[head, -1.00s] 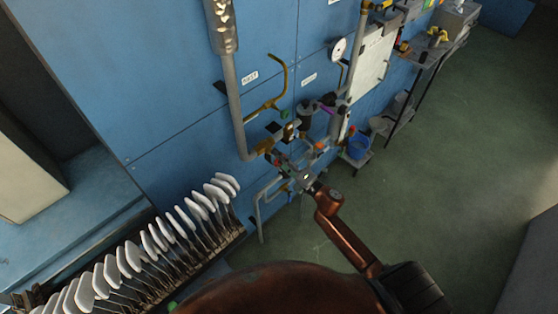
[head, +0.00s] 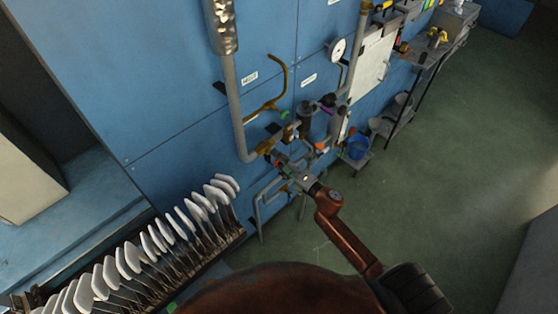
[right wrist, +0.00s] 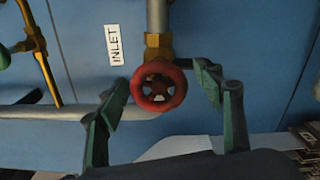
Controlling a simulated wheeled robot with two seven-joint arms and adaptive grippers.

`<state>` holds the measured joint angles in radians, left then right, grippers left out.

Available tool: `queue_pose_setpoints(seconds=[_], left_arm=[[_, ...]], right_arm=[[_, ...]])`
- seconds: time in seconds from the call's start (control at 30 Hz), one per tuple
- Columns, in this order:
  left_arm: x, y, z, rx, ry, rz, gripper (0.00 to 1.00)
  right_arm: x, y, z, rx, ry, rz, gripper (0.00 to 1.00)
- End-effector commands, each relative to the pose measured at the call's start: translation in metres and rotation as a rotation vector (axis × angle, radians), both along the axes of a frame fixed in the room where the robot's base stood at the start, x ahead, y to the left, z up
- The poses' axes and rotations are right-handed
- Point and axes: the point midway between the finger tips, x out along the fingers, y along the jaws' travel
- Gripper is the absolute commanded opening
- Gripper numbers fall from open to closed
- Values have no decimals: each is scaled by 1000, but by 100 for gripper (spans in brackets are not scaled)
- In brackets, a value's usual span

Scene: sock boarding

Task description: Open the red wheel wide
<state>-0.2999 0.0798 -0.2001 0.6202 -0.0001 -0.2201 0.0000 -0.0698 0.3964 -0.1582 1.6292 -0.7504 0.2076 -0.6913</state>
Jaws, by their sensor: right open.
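The red wheel (right wrist: 157,85) is a small spoked handwheel on a brass valve, under a grey vertical pipe, in the right wrist view. My right gripper (right wrist: 162,77) is open, with one green-grey finger on each side of the wheel. A gap shows between the left finger and the rim; the right fingertip is close to the rim's upper right, and contact cannot be told. In the head view my right gripper (head: 284,161) is at the lower end of the pipework, and the wheel cannot be made out there. My left gripper is not in view.
An "INLET" label (right wrist: 115,45) is on the blue wall left of the wheel. A brass lever pipe (head: 272,100) and a gauge (head: 337,49) are nearby. A rack of white paddle-like boards (head: 125,262) stands lower left. The green floor at right is open.

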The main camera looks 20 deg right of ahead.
Motion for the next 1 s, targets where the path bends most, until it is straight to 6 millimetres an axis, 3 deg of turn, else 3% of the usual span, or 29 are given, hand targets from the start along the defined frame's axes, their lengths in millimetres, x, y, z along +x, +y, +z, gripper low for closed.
queue_pose_setpoints(seconds=[0.27, 0.7, 1.0], left_arm=[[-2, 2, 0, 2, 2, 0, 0], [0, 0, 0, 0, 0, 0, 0], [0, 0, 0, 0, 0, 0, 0]], right_arm=[[-9, -4, 0, 1, 1, -1, 61], [-90, -31, 0, 0, 2, -1, 61], [-113, -39, 0, 1, 0, 0, 61]])
